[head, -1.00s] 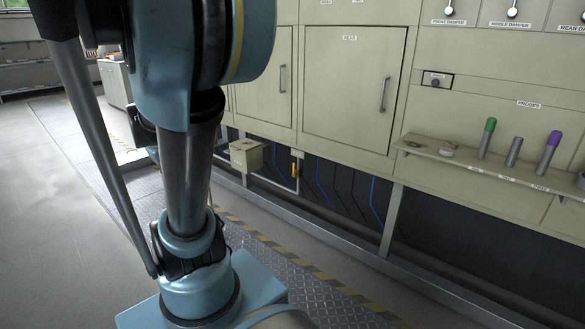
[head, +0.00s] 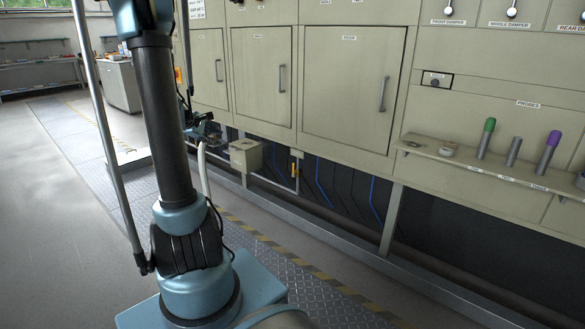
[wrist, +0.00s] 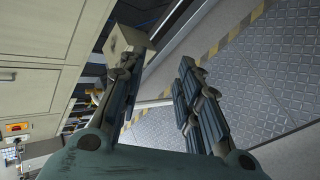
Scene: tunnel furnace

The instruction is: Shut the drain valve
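A small yellow-orange handle (head: 294,169) hangs on a thin pipe under the cabinet, below a small pale label; it looks like the drain valve. My gripper (head: 208,131) is in front of the cabinets, to the left of the handle and apart from it. In the wrist view my gripper (wrist: 156,62) is open, its two dark fingers spread with nothing between them. I cannot make out the handle in the wrist view.
A beige box (head: 245,155) stands low between my gripper and the handle; it also shows beyond the left finger in the wrist view (wrist: 124,42). A metal rail (head: 330,225) runs along the cabinet base. The plated walkway (head: 275,255) is clear.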

